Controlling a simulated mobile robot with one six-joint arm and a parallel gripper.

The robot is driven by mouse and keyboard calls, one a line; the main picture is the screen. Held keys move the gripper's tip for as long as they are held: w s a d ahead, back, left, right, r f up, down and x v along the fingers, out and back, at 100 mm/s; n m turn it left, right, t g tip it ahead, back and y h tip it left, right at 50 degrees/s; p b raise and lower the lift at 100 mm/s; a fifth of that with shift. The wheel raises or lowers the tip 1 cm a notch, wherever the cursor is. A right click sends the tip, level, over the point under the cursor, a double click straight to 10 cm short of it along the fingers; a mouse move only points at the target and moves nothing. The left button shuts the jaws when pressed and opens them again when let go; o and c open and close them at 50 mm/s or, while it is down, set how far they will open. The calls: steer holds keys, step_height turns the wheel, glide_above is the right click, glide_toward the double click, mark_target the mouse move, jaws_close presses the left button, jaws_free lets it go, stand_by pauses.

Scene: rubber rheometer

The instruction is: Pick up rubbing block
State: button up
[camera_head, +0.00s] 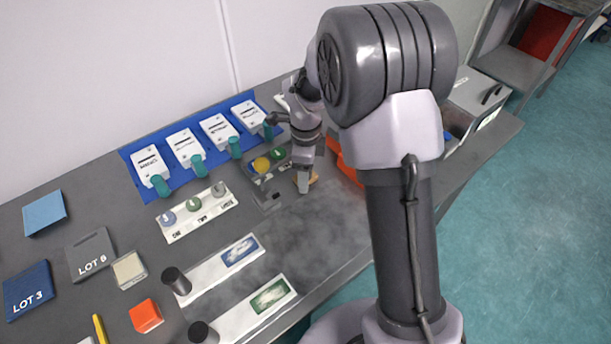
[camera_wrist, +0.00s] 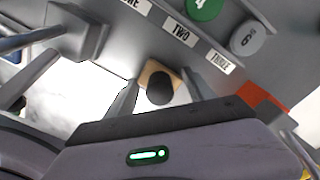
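The rubbing block appears to be a tan block (camera_wrist: 147,72) with a round black knob (camera_wrist: 160,88) on top, seen in the centre of the wrist view. In the head view only a bit of tan (camera_head: 313,179) shows beside my gripper (camera_head: 304,184), which hides the rest. In the wrist view my gripper (camera_wrist: 160,82) has one finger on each side of the knob. Gaps show between the knob and both fingers, so it looks open. I cannot tell how high the fingertips are above the block.
Beside the gripper stands a grey holder (camera_head: 267,198) with yellow and green discs. A white strip (camera_head: 198,213) with labelled discs lies left of it. An orange object (camera_head: 346,165) is close on the right. The grey table (camera_head: 310,232) is clear in front of the gripper.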

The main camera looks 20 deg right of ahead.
steer(key=c, duration=0.7)
steer(key=shift+o, duration=0.2)
step_height(320, 180, up, 10)
steer(key=p, duration=0.4)
